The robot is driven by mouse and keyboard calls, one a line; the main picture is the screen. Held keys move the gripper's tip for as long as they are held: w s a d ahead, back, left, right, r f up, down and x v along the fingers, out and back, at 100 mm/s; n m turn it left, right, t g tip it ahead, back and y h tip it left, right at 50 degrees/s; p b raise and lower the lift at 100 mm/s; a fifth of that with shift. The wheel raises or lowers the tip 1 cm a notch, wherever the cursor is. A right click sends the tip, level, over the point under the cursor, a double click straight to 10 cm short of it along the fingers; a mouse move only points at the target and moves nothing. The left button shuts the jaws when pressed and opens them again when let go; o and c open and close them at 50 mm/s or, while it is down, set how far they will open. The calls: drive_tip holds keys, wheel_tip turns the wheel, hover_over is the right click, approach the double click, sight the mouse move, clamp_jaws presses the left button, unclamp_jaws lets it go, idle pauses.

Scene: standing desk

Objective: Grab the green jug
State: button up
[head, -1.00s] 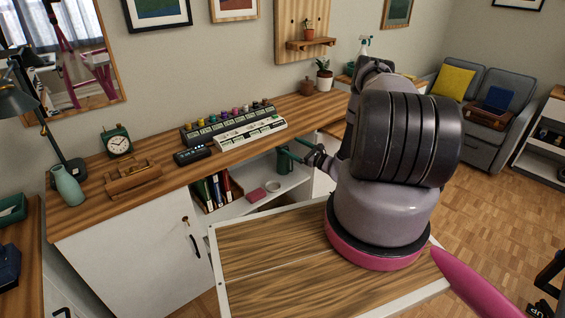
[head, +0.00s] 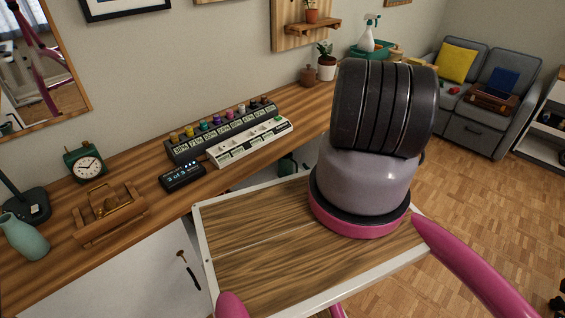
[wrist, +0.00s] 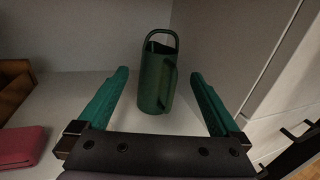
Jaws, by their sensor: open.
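The green jug (wrist: 153,82) stands upright on a white shelf inside the desk's open compartment, with its loop handle at the top and another handle along its right side. In the wrist view my gripper (wrist: 160,73) is open, its two green fingers to the left and right of the jug with gaps on both sides. I see no contact, and how deep the jug sits between the fingers is hard to tell. In the head view only a small dark green part, likely the jug (head: 287,166), shows below the desk edge; my arm and the desktop hide the rest.
A pink box (wrist: 22,147) and a brown item (wrist: 13,88) lie left on the shelf. A pale cabinet wall (wrist: 265,65) rises close on the right. Above, the wooden desktop (head: 145,165) holds a clock (head: 85,164), a digital timer (head: 182,176) and a white panel (head: 250,143).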

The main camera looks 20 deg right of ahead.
sight(289, 160)
drive_tip(key=w, duration=1.1)
drive_tip(key=shift+a, duration=0.15)
clamp_jaws()
